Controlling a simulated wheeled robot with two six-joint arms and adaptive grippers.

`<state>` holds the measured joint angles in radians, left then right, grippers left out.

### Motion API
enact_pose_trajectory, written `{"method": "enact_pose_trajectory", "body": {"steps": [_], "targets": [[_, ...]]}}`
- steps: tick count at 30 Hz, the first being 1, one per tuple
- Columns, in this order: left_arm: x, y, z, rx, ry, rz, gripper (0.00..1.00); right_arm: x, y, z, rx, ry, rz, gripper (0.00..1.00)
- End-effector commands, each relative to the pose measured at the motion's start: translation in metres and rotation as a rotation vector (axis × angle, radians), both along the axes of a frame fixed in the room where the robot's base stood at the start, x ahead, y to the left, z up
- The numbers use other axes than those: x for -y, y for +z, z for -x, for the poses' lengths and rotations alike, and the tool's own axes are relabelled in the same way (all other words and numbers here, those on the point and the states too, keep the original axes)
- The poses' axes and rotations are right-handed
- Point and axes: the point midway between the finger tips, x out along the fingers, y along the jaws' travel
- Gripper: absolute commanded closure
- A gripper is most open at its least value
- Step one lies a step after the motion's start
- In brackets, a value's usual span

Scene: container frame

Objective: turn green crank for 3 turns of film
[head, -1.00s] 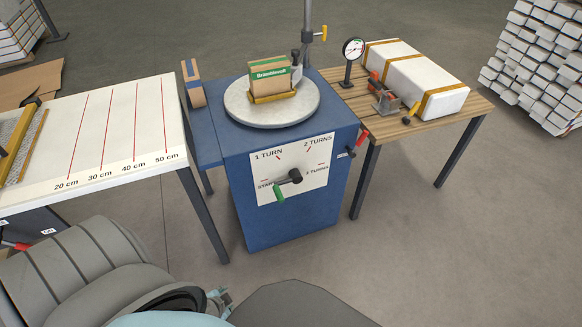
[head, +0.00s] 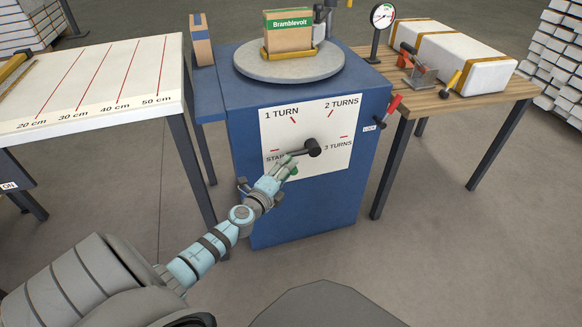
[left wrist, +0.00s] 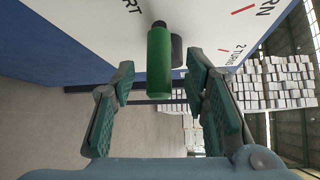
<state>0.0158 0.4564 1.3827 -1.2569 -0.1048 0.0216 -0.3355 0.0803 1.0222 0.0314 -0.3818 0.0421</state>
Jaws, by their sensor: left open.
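The green crank handle (head: 294,171) is mostly hidden behind my left gripper (head: 278,176) in the head view. Its black hub (head: 313,147) sits on the white dial plate (head: 335,118), and the arm points lower left, near the START mark. In the left wrist view the green handle (left wrist: 159,65) stands between the two spread fingers of my left gripper (left wrist: 158,80). There are visible gaps on both sides, so the gripper is open around it, not closed on it. My right gripper is not in view.
The dial is on a blue cabinet (head: 300,215) with a round turntable (head: 256,69) and a Bramblevolt box (head: 288,30) on top. A red-handled lever (head: 394,104) juts from its right side. A measuring table (head: 75,124) stands left, a wooden table (head: 507,94) right.

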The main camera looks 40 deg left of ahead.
Motion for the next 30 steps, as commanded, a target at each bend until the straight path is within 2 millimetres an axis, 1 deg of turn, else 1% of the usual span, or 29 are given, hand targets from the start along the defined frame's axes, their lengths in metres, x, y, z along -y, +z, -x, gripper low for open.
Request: {"method": "enact_pose_trajectory", "body": {"steps": [1, 3, 6, 9, 15, 17, 18, 23, 24, 30], "targets": [[-0.002, -0.003, -0.010, 0.002, 0.002, 0.002, 0.59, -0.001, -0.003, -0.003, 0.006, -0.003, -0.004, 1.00], [-0.004, -0.006, -0.021, 0.000, 0.001, 0.002, 0.59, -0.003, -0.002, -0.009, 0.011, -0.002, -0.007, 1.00], [-0.006, -0.007, -0.032, 0.000, 0.001, 0.002, 0.59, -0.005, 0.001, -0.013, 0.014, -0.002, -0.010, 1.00], [-0.007, -0.007, -0.036, -0.002, 0.000, 0.002, 0.59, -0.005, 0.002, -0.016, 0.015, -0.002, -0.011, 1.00], [-0.007, -0.006, -0.036, -0.002, 0.001, 0.002, 0.59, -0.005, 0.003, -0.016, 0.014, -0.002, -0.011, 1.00], [-0.007, -0.006, -0.036, -0.002, 0.001, 0.002, 0.67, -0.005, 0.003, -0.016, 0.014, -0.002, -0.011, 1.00], [-0.007, -0.006, -0.036, -0.002, 0.001, 0.002, 0.73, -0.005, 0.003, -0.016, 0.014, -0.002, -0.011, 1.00], [-0.007, -0.006, -0.036, -0.002, 0.001, 0.002, 0.99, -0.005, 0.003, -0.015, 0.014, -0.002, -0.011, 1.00], [-0.007, -0.007, -0.036, -0.002, 0.001, 0.002, 1.00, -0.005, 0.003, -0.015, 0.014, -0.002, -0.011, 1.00], [-0.007, -0.007, -0.035, -0.002, 0.001, 0.002, 1.00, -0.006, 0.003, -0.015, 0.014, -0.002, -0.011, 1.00]]}}
